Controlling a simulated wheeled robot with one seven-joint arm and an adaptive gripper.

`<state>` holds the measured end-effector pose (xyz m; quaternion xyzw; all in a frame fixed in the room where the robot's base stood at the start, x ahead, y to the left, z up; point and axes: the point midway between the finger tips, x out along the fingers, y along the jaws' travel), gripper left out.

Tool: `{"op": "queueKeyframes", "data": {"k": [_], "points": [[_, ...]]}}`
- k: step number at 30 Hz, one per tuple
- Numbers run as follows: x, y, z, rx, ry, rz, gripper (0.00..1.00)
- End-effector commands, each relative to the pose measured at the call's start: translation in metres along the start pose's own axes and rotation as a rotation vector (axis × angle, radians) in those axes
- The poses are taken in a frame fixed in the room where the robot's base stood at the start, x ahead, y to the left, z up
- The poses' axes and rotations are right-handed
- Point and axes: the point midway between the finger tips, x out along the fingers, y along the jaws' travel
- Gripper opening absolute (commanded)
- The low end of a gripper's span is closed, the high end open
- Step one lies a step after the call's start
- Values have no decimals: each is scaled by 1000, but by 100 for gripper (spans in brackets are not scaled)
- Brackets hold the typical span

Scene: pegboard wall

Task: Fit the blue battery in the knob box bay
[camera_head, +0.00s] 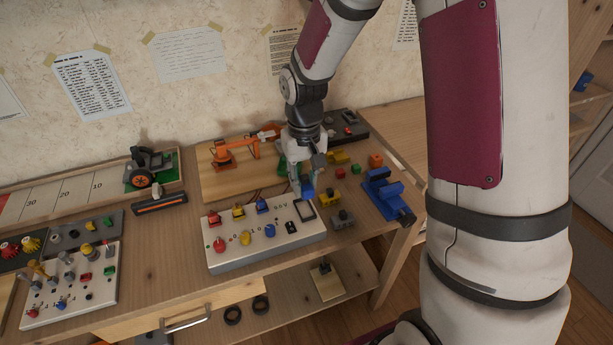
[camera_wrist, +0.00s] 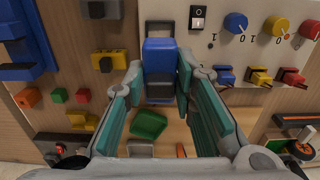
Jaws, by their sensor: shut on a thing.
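The knob box (camera_head: 262,247) is a white panel box near the table's front edge, with red, yellow and blue knobs and small coloured switches. Its bay (camera_head: 305,209) is a dark-rimmed rectangle at the box's right end; part of it shows in the wrist view (camera_wrist: 160,28). My gripper (camera_head: 302,184) points down just behind this end. It is shut on the blue battery (camera_head: 308,193). In the wrist view the blue battery (camera_wrist: 160,56) sits between the teal fingertips, beside the bay. I cannot tell whether the battery touches the box.
A blue vise (camera_head: 385,196) stands to the right. Yellow blocks (camera_head: 326,199), a red cube (camera_head: 340,171) and a green block (camera_wrist: 148,124) lie around my gripper. An orange toy arm (camera_head: 225,155) stands on a wooden board behind. Another switch panel (camera_head: 72,285) is at the left.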

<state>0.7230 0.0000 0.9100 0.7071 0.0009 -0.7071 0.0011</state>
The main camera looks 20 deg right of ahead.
Motion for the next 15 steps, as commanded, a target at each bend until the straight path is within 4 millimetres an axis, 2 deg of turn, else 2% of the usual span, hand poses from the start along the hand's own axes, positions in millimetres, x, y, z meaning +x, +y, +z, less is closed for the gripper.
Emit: {"op": "queueKeyframes", "data": {"k": [15], "points": [[40,0,0,2,-1,0,0]]}}
